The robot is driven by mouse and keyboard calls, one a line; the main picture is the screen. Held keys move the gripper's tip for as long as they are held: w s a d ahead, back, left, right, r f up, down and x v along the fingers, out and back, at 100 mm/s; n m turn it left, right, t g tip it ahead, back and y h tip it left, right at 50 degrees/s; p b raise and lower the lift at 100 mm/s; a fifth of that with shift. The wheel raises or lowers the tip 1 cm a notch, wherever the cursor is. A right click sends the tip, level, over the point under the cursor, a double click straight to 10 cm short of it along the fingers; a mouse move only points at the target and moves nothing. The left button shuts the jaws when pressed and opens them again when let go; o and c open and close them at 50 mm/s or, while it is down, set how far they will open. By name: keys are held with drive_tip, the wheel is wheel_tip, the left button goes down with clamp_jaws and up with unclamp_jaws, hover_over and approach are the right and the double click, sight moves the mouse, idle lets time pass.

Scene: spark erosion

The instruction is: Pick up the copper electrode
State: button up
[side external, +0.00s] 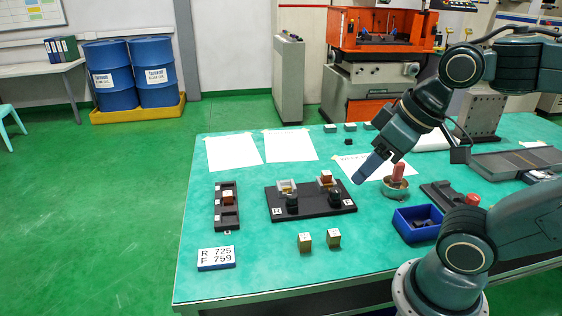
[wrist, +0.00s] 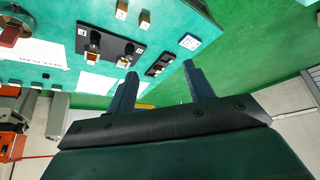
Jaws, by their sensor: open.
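A copper-coloured block (side external: 228,197) sits in a black compartment tray (side external: 227,221) at the table's left. Another copper-coloured block (side external: 326,176) is on the right holder of a black fixture board (side external: 312,206). Two tan, brass-like cubes (side external: 304,242) (side external: 333,237) stand on the bare table in front. I cannot tell which is the copper electrode. My gripper (side external: 365,173) is above the table, right of the board and apart from all these pieces. In the wrist view, its fingers (wrist: 160,68) are spread with nothing between them; the board (wrist: 112,43) and tray (wrist: 158,66) show beyond.
A reddish upright piece (side external: 397,172) stands in a round dish under my arm. A blue bin (side external: 416,236) and a dark slab (side external: 448,197) lie at the right. Paper sheets (side external: 234,151) lie at the back. The table's front middle is mostly clear.

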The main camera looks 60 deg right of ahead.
idle(0.4)
drive_tip(key=m+g, duration=0.6)
drive_tip(key=m, duration=0.3)
hover_over(327, 173)
wheel_tip(327, 173, down, 13)
drive_tip(key=shift+r, duration=0.1)
drive_tip(key=shift+f, duration=4.3)
